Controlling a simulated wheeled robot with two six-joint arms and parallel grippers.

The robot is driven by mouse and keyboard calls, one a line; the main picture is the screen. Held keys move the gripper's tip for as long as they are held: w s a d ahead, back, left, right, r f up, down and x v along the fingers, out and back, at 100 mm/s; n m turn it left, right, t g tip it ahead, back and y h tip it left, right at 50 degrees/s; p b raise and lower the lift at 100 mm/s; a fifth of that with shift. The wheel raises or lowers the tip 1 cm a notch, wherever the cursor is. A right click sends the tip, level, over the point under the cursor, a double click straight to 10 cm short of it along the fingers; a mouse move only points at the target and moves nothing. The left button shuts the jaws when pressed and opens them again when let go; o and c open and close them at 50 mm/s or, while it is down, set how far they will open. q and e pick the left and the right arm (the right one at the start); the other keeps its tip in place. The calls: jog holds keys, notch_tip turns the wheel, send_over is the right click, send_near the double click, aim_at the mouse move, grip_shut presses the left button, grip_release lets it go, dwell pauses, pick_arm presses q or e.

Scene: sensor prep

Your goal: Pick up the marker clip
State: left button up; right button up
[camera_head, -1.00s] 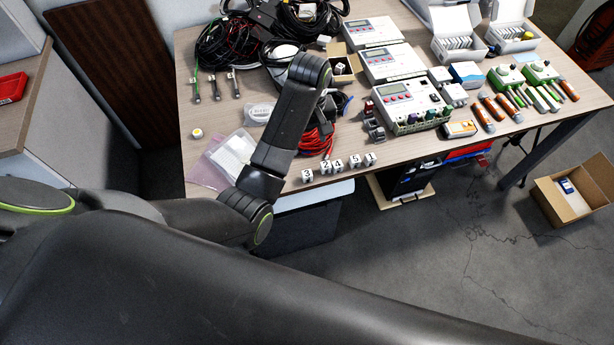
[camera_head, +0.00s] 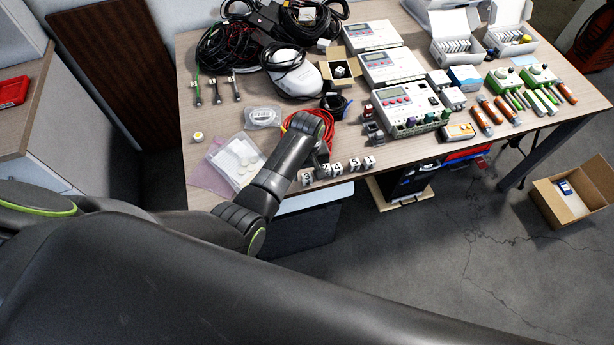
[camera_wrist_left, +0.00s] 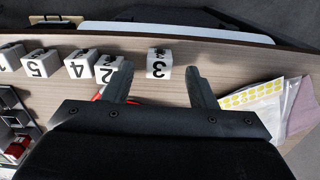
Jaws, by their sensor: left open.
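Several white marker clips with black numbers stand in a row near the table's front edge. The clip marked 3 (camera_head: 307,176) is at the left end in the head view. In the left wrist view, this clip 3 (camera_wrist_left: 159,64) lies between the fingertips of my left gripper (camera_wrist_left: 159,72), which is open and empty. The clip marked 2 (camera_wrist_left: 104,70) is close beside the left-hand finger, which partly covers it. Clips 4 (camera_wrist_left: 80,65) and 5 (camera_wrist_left: 41,62) stand farther left. In the head view my forearm mostly hides this gripper. My right gripper is not in view.
A plastic bag with pale round pieces (camera_head: 236,160) lies left of my arm. Red cable (camera_head: 300,122) lies behind the clips. Grey meter boxes (camera_head: 408,101) stand at the back right. The table's front edge (camera_head: 420,163) is close to the clips.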

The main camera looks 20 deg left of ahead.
pick_arm(q)
jog(key=shift+f, duration=0.8)
jog(key=c, duration=1)
